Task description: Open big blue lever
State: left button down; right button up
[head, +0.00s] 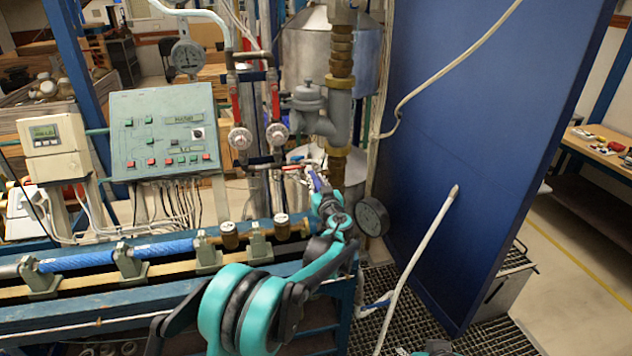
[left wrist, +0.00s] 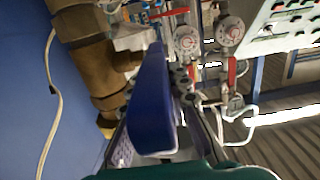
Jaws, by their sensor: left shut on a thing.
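The big blue lever (left wrist: 152,95) fills the middle of the left wrist view, between the fingers of my left gripper (left wrist: 165,135). In the head view a small part of the blue lever (head: 316,181) shows at the tip of my left gripper (head: 319,190), in front of the pipework. My left gripper is shut on the lever. The gripper hides most of the lever and its joint to the valve in the head view.
Brass pipe fittings (left wrist: 95,65) stand close beside the lever. A blue panel (head: 470,130) bounds the right side. The green control box (head: 163,130) and blue pipes (head: 160,249) lie left.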

aim_at(315, 178)
pick_arm(q)
jog(key=r+g+p, duration=0.1)
jog(key=p, duration=0.1)
jog(key=r+g+h+p, duration=0.1)
jog(key=g+p, duration=0.1)
jog(key=shift+w+a+r, duration=0.15)
jog(key=shift+w+r, duration=0.05)
jog(key=shift+w, duration=0.2)
jog(key=shift+w+a+r+g+h+p, duration=0.1)
jog(key=shift+w+r+g+h+p, duration=0.2)
jog(key=shift+g+p, duration=0.5)
jog(key=shift+w+a+r+g+h+p, duration=0.15)
jog(key=shift+w+g+h+p, duration=0.1)
jog(key=shift+g+p, duration=0.55)
jog(key=shift+d, duration=0.1)
jog(key=c, duration=1.4)
grip_release()
jog(key=v, duration=1.2)
jog(key=shift+f, duration=0.1)
